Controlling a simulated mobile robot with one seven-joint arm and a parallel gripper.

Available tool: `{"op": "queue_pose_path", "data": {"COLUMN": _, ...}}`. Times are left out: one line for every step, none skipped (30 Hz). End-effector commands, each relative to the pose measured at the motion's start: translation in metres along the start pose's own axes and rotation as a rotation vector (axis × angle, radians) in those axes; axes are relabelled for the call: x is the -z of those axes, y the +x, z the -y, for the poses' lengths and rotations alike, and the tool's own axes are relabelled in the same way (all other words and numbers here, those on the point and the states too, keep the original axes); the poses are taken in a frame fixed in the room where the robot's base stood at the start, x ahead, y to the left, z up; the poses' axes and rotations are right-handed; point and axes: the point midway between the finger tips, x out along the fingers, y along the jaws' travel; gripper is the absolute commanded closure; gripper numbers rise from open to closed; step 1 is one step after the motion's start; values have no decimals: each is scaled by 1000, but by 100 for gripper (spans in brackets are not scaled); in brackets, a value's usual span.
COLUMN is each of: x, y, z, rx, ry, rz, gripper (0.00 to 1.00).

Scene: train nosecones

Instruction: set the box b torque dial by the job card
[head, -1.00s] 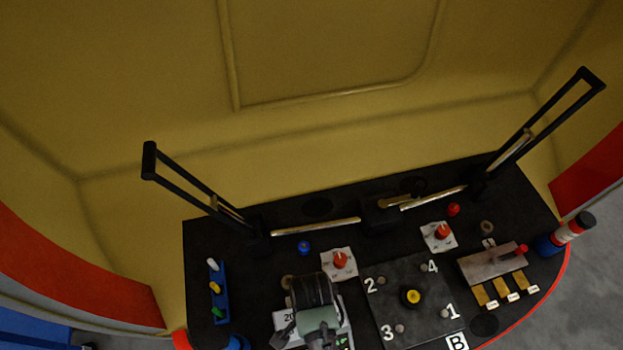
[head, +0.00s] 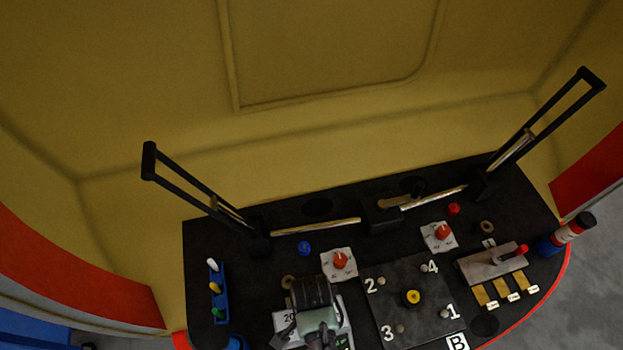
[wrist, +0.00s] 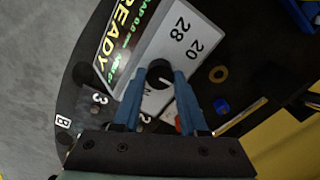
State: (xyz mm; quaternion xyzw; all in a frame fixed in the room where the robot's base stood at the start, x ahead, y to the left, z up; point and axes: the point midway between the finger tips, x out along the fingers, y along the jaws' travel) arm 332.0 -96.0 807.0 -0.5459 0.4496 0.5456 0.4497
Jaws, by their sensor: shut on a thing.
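The torque dial is a black round knob (wrist: 160,73) on a white panel (wrist: 178,42) printed 20 and 28. My gripper (wrist: 160,84) has its two blue fingers on either side of the knob, shut on it. Part of the panel's other markings is hidden by the fingers, so I cannot read the dial's setting. A dark screen (wrist: 124,42) beside it shows READY in yellow and a line of green text. In the head view my wrist covers the knob; a white panel edge (head: 288,320) with a 20 shows. I cannot make out a job card.
Right of my wrist is a black plate (head: 385,325) with posts numbered 1 to 4, a yellow cap (head: 412,297) and a B label (head: 457,342). Red knobs (head: 340,261) (head: 438,232) sit behind. A blue rack (head: 219,290) is at left; tall black levers (head: 195,190) (head: 540,125) rise at the back.

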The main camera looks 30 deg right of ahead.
Motion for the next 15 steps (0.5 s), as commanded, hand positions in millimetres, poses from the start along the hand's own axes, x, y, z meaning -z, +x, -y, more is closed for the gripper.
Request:
{"op": "queue_pose_path", "data": {"x": 0, "y": 0, "z": 0, "rx": -1, "ry": -2, "rz": 0, "gripper": 100}}
{"op": "queue_pose_path", "data": {"x": 0, "y": 0, "z": 0, "rx": -1, "ry": -5, "rz": 0, "gripper": 100}}
{"op": "queue_pose_path", "data": {"x": 0, "y": 0, "z": 0, "rx": -1, "ry": -10, "rz": 0, "gripper": 100}}
{"op": "queue_pose_path", "data": {"x": 0, "y": -1, "z": 0, "rx": -1, "ry": -15, "rz": 0, "gripper": 100}}
{"op": "queue_pose_path", "data": {"x": 0, "y": -1, "z": 0, "rx": -1, "ry": -21, "rz": 0, "gripper": 100}}
{"op": "queue_pose_path", "data": {"x": 0, "y": -1, "z": 0, "rx": -1, "ry": -32, "rz": 1, "gripper": 100}}
{"op": "queue_pose_path", "data": {"x": 0, "y": -1, "z": 0, "rx": -2, "ry": -43, "rz": 1, "gripper": 100}}
{"op": "queue_pose_path", "data": {"x": 0, "y": -1, "z": 0, "rx": -2, "ry": -55, "rz": 1, "gripper": 100}}
{"op": "queue_pose_path", "data": {"x": 0, "y": -2, "z": 0, "rx": -3, "ry": -73, "rz": 1, "gripper": 100}}
{"op": "queue_pose_path", "data": {"x": 0, "y": -2, "z": 0, "rx": -3, "ry": -89, "rz": 2, "gripper": 100}}
{"op": "queue_pose_path", "data": {"x": 0, "y": -2, "z": 0, "rx": -3, "ry": -106, "rz": 2, "gripper": 100}}
{"op": "queue_pose_path", "data": {"x": 0, "y": -2, "z": 0, "rx": -3, "ry": -131, "rz": 1, "gripper": 100}}
{"op": "queue_pose_path", "data": {"x": 0, "y": -2, "z": 0, "rx": -2, "ry": -153, "rz": 1, "gripper": 100}}
{"op": "queue_pose_path", "data": {"x": 0, "y": -2, "z": 0, "rx": -3, "ry": -176, "rz": 1, "gripper": 100}}
{"op": "queue_pose_path", "data": {"x": 0, "y": -2, "z": 0, "rx": -3, "ry": -209, "rz": 2, "gripper": 100}}
